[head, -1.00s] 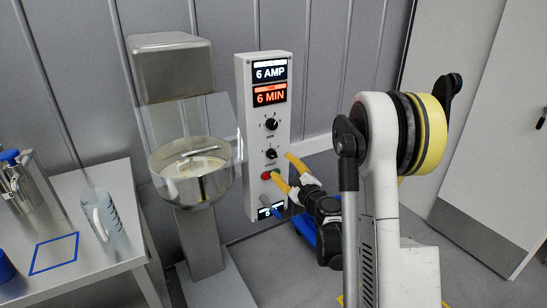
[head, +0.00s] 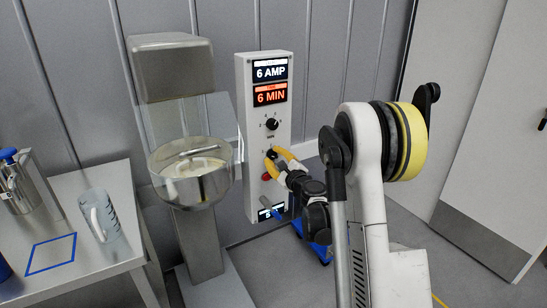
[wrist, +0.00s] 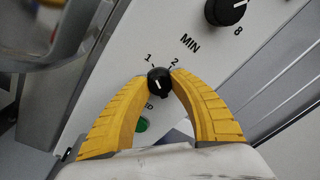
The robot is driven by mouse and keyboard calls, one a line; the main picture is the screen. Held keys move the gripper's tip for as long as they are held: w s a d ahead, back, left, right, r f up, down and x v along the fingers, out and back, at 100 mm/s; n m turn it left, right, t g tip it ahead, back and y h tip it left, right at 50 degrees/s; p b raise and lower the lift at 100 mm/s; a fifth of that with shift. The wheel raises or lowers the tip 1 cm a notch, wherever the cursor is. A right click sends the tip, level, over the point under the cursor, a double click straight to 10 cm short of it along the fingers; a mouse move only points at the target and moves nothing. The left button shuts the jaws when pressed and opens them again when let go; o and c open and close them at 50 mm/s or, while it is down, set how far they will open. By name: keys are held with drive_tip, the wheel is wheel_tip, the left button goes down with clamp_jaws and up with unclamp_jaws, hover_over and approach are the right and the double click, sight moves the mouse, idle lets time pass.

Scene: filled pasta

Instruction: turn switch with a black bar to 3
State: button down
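The control panel (head: 281,195) on the wall carries two black rotary knobs. The lower black knob (wrist: 158,83) has a small white mark, with the labels 1 and 2 beside it; no 3 is visible and its exact setting is unclear. My gripper (wrist: 160,78) has its yellow fingertips on both sides of this knob, and they appear to touch it. In the head view my gripper (head: 271,156) partly covers the knob. The upper knob (head: 271,124) also shows in the wrist view (wrist: 228,10), above the label MIN and near an 8.
Displays above read 6 AMP (head: 270,71) and 6 MIN (head: 270,95). A red button (head: 265,177) and a green one (wrist: 143,125) sit below the lower knob. A table (head: 110,265) holds a jug (head: 100,217).

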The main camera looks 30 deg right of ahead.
drive_tip(key=shift+m, duration=0.3)
drive_tip(key=m, duration=0.6)
drive_tip(key=shift+m+b, duration=0.4)
drive_tip(key=m, duration=0.3)
drive_tip(key=shift+m+g+y, duration=0.3)
drive_tip(key=m, duration=0.3)
drive_tip(key=shift+d, duration=0.1)
drive_tip(key=m+b, duration=0.1)
drive_tip(key=m, duration=0.3)
drive_tip(key=shift+m+y, duration=0.6)
drive_tip(key=shift+m, duration=1.8)
